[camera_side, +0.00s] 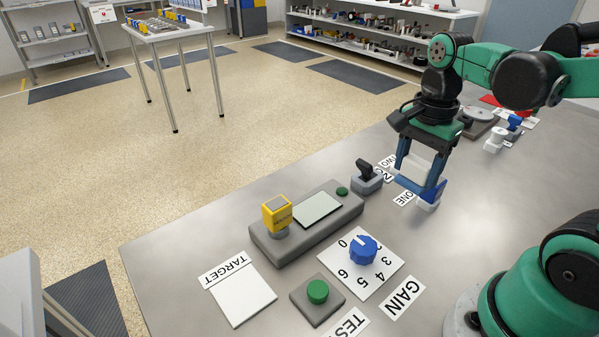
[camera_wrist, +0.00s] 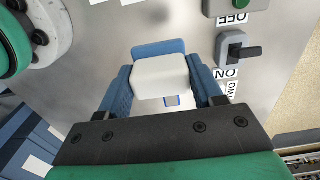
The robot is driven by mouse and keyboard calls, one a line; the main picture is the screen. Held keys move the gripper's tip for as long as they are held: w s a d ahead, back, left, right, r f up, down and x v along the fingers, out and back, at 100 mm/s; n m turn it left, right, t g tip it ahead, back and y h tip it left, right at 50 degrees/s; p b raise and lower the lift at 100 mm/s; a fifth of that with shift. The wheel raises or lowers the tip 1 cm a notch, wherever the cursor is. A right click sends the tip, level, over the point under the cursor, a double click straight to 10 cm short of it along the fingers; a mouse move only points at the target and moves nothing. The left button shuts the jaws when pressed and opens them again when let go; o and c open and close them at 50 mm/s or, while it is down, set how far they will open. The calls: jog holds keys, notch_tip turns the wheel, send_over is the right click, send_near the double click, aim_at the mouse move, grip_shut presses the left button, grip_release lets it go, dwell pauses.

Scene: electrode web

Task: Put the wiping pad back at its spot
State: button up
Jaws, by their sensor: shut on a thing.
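The wiping pad (camera_side: 428,204), a white block with a blue part, is held in my gripper (camera_side: 420,182). It hangs low over the metal bench near the ONE label, and I cannot tell whether it touches the bench. In the wrist view, the white block of the pad (camera_wrist: 160,78) sits between the two blue fingers of my gripper (camera_wrist: 161,88), with its blue part beyond. My gripper is shut on it. The pad hides part of the bench below, and no marked pad spot can be made out for certain.
A grey toggle switch (camera_side: 367,178) stands close left of my gripper. A grey console (camera_side: 308,222) with a yellow block, a blue GAIN knob (camera_side: 363,250), a green button (camera_side: 317,291) and a white TARGET square (camera_side: 243,297) lie nearer. Round fixtures (camera_side: 478,118) stand behind on the right.

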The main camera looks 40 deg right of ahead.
jog(key=shift+f, duration=5.45)
jog(key=o, duration=1.2)
jog(key=shift+f, duration=0.15)
